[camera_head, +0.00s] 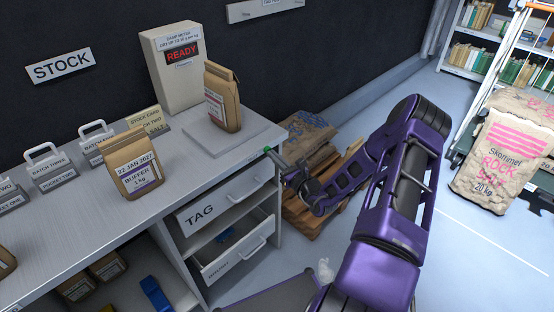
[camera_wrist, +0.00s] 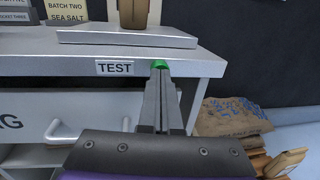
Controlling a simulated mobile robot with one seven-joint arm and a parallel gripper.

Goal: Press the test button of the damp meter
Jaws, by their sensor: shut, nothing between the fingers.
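The damp meter (camera_head: 172,92) is a tall beige box at the back of the bench, and its display reads READY in red. A flat grey plate (camera_head: 250,138) lies before it with a brown paper bag (camera_head: 224,110) upright on it. The green test button (camera_head: 268,150) is on the bench's front edge; in the wrist view the button (camera_wrist: 159,63) sits right of the TEST label (camera_wrist: 115,67). My gripper (camera_head: 274,156) is shut and empty, its fingertips (camera_wrist: 160,76) at the button and covering its lower part. I cannot tell whether they touch it.
The TAG drawer (camera_head: 215,208) and an open lower drawer (camera_head: 235,250) are under the bench, with handles sticking out. A buffer bag (camera_head: 137,168) and several label holders stand on the bench.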

